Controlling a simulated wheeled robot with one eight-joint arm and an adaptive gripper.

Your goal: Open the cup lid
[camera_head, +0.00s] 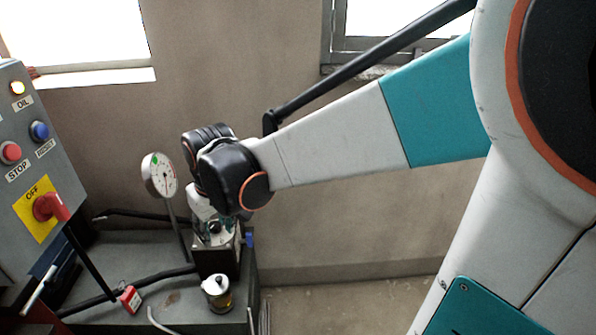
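A small cup (218,301) with an amber body stands on the grey machine top at the lower middle. Its pale metallic lid (214,285) covers the top; whether it is fully seated is too small to tell. My arm comes in from the right and bends down at its black wrist. My gripper (214,236) appears to be at the arm's lower end, over a dark box-like block, above and behind the cup in the picture. It seems apart from the lid. The fingers are small and partly hidden, so their opening is unclear.
The dark block (215,261) stands just behind the cup. A round dial gauge (160,176) on a thin post stands to its left. A control panel (45,160) with buttons and a red switch fills the left edge. A red-tipped lever (130,299) lies left of the cup.

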